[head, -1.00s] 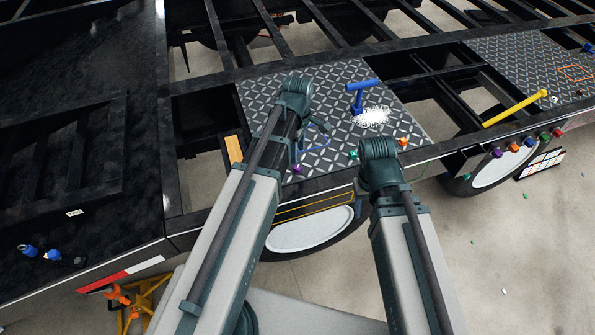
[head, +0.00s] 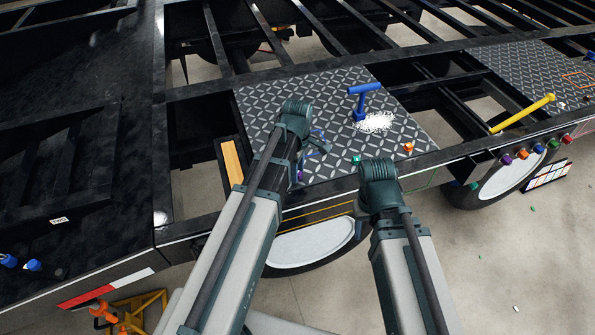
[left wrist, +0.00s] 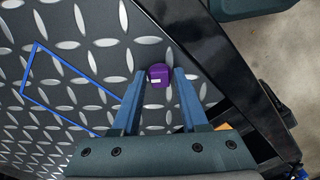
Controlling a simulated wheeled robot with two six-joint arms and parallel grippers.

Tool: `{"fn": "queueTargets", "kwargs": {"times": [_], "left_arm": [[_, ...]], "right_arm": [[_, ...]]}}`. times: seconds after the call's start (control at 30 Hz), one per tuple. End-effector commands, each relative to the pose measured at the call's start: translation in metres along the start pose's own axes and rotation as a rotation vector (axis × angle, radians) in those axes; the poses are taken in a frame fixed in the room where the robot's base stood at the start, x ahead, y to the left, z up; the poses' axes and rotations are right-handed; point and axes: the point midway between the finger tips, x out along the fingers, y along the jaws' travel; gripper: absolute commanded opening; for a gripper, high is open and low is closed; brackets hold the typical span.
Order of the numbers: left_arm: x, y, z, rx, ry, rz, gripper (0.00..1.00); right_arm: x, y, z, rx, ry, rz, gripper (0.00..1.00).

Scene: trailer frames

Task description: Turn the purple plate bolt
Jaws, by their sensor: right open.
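The purple plate bolt (left wrist: 159,77) sits on the diamond-patterned plate, near the plate's edge, in the left wrist view. In the head view only a bit of the purple bolt (head: 300,176) shows beside my left arm. My left gripper (left wrist: 159,74) has its two blue fingers apart, one on each side of the bolt, with narrow gaps seeming to show. Whether the fingers touch it is hard to tell. In the head view my left arm mostly hides this gripper. My right arm shows there, but its gripper is hidden.
The plate (head: 262,105) also bears a blue T-handle (head: 362,100), a white pile (head: 375,123), a green bolt (head: 356,160) and an orange bolt (head: 408,147). A yellow bar (head: 522,113) and several coloured knobs lie right. Open frame gaps surround the plate.

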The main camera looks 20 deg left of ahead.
Motion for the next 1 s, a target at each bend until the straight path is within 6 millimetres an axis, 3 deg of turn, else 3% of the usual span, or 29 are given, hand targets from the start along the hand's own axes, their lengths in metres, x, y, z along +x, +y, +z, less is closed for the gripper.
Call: {"fn": "queueTargets", "kwargs": {"times": [0.03,0.2,0.23,0.67,1.0], "left_arm": [[0.0000,0.0000,0.0000,0.000,0.000,0.000,0.32],[0.0000,0.0001,0.0000,0.000,0.000,0.000,0.02],[0.0000,0.0001,0.0000,0.000,0.000,0.000,0.00],[0.0001,0.0000,0.0000,0.045,0.000,0.000,0.00],[0.0001,0.0000,0.0000,0.295,0.000,0.000,0.00]], "right_arm": [[0.0000,0.0000,0.0000,0.000,0.000,0.000,0.50],[0.0000,0.0000,0.0000,0.000,0.000,0.000,0.50],[0.0000,0.0000,0.0000,0.000,0.000,0.000,0.50],[0.0001,0.0000,0.0000,0.000,0.000,0.000,0.50],[0.0001,0.0000,0.0000,0.000,0.000,0.000,0.50]]}}
